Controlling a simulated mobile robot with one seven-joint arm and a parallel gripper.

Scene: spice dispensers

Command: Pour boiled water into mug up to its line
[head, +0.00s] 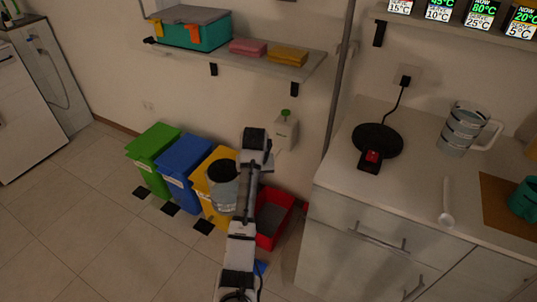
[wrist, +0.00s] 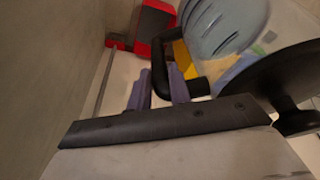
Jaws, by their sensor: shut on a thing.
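My gripper (wrist: 160,88) is shut on the black handle (wrist: 188,80) of a grey-blue see-through kettle (wrist: 225,25). In the head view the kettle (head: 223,195) hangs in the air in front of the yellow bin, with a dark round part at its top. The fingertips are hard to make out there. In the wrist view a large black disc (wrist: 285,75) lies beside the kettle body; I cannot tell whether it is the lid. A teal mug (head: 525,201) stands on a brown board at the right edge, partly cut off, far from my gripper. Its line cannot be seen.
The counter (head: 415,195) holds a black round base (head: 378,139) with a red switch and cord, a banded clear jug (head: 466,128) and a white spoon (head: 447,205). Green (head: 152,150), blue (head: 183,165) and yellow bins and a red box (head: 271,238) stand on the floor. A shelf hangs above.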

